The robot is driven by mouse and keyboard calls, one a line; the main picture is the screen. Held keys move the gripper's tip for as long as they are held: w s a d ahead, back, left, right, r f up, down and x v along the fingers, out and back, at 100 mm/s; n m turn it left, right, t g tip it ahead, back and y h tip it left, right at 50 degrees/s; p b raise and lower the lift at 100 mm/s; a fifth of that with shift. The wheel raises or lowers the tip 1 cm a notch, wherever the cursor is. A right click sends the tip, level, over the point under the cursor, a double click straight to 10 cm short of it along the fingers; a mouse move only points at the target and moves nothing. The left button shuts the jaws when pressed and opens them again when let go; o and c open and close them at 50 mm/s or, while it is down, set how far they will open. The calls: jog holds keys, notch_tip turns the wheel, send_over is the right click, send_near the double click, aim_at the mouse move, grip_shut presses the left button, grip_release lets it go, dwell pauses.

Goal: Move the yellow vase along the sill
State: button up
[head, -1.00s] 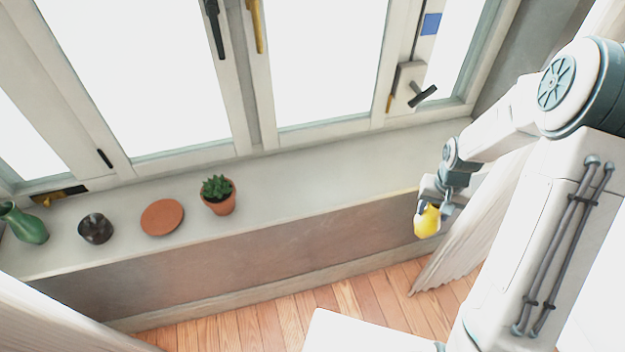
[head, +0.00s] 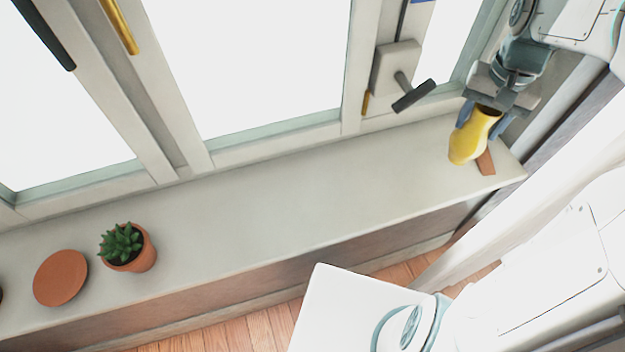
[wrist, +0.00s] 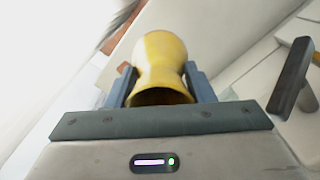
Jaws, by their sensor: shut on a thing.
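The yellow vase (head: 470,142) is at the right end of the pale window sill (head: 270,205). My gripper (head: 485,118) is shut on it, with the fingers on both sides of its neck. The vase's open mouth faces my gripper, and its body points down toward the sill, slightly tilted. I cannot tell whether its base touches the sill. In the wrist view the vase (wrist: 161,68) sits between the two blue-grey fingers.
A small terracotta piece (head: 486,163) lies beside the vase. A potted succulent (head: 128,247) and a terracotta saucer (head: 60,278) stand at the sill's left. A black window handle (head: 413,95) sticks out above. The middle of the sill is clear.

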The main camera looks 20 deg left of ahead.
aim_at(459, 154)
jog(key=shift+w+r, duration=0.1)
jog(key=shift+r, duration=0.1)
notch_tip(459, 154, down, 10)
jog(key=shift+a, duration=0.1)
dwell(0.4)
jog(key=shift+f, duration=0.2)
jog(key=o, duration=1.2)
jog(key=shift+c, duration=0.2)
